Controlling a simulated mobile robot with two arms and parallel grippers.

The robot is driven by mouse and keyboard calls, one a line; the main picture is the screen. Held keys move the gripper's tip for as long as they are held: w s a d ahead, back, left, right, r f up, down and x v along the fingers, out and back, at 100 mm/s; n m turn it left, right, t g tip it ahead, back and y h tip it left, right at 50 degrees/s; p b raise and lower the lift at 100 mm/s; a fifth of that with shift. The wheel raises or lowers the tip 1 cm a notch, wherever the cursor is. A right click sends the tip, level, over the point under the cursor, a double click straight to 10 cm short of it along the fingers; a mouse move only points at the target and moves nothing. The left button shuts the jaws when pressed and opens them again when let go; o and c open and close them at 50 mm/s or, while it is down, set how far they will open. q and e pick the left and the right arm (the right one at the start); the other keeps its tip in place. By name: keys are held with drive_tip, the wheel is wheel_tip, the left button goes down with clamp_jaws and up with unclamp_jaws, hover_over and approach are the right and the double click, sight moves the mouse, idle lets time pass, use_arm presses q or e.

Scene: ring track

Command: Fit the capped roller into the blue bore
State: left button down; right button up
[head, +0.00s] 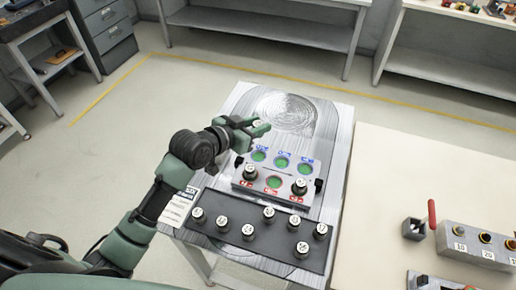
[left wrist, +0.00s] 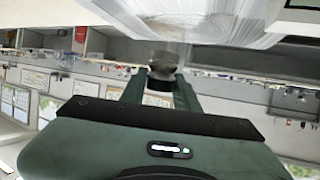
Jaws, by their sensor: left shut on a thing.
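My left gripper (head: 260,127) is above the far edge of the bore block (head: 238,181). It is shut on a roller, which shows in the left wrist view (left wrist: 162,68) as a metallic cylinder between the fingers. In the head view the fingers mostly hide it. The block has three green-bottomed bores with blue labels in its far row: left (head: 258,155), middle (head: 281,162) and right (head: 305,170). Its near row has red labels, with an empty middle bore (head: 273,182) and white-capped rollers at left (head: 250,171) and right (head: 299,186). My right gripper is not in view.
A dark tray (head: 262,236) nearer me holds several white-capped rollers. The metal table (head: 330,107) is clear beyond the block.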

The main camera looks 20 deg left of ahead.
use_arm(q)
hover_over(258, 157)
wheel_tip(258, 157, down, 6)
drive_tip(key=shift+d+f, duration=0.1)
wheel_tip(258, 157, down, 4)
drive_tip(key=shift+f, duration=0.15)
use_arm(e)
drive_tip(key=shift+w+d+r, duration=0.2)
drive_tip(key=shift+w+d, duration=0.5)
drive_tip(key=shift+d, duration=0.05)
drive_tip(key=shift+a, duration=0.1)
use_arm(q)
drive_tip(key=shift+f, duration=0.2)
drive_tip(key=c, duration=1.1)
unclamp_jaws()
drive_tip(key=shift+s, duration=0.1)
drive_tip(key=shift+o, duration=0.2)
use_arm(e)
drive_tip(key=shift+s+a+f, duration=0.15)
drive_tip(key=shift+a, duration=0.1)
use_arm(q)
drive_tip(key=shift+r, duration=0.1)
